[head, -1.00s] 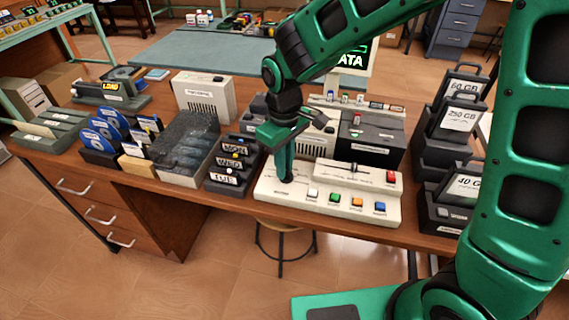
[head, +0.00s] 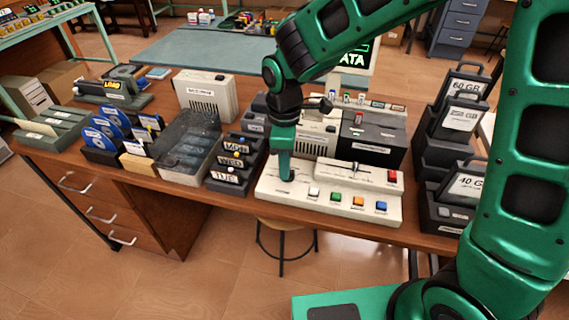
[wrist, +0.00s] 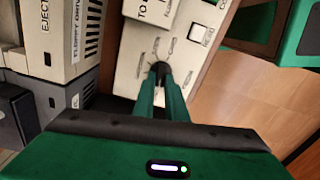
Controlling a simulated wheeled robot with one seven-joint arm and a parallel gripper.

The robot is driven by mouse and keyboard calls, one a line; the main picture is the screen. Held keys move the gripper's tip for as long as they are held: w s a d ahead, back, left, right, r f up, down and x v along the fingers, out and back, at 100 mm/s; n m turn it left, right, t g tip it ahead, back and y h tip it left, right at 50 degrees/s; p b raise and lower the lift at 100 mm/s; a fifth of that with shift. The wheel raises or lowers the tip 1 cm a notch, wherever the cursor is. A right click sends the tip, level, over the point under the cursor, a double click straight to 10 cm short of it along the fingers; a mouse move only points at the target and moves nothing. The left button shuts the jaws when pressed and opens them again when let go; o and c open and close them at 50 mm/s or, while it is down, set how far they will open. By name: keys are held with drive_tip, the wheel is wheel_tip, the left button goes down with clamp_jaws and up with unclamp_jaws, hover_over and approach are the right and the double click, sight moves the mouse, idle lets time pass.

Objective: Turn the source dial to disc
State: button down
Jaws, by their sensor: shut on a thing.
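The cream control console (head: 336,207) sits at the desk's front edge. Its source dial (wrist: 159,70) is a small dark knob at the console's left end, with short printed labels around it too small to read for certain. My gripper (head: 286,178) points down at that end and is shut on the dial. In the wrist view the fingertips (wrist: 161,84) close around the knob from both sides. The fingers hide most of the knob, so I cannot tell which label it points to.
White, green, orange and blue buttons line the console's front, with a red button (head: 393,176) at the right and a slider (head: 355,172) behind. Labelled cartridges (head: 232,163) stand close on the left. Drives stand behind, and dark handled units (head: 455,125) stand right.

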drive_tip(key=shift+w+d, duration=0.1)
drive_tip(key=shift+w, duration=0.05)
idle(0.3)
drive_tip(key=c, duration=1.8)
unclamp_jaws()
drive_tip(key=shift+r, duration=0.15)
wheel_tip(320, 180, up, 10)
drive_tip(key=shift+r, duration=0.25)
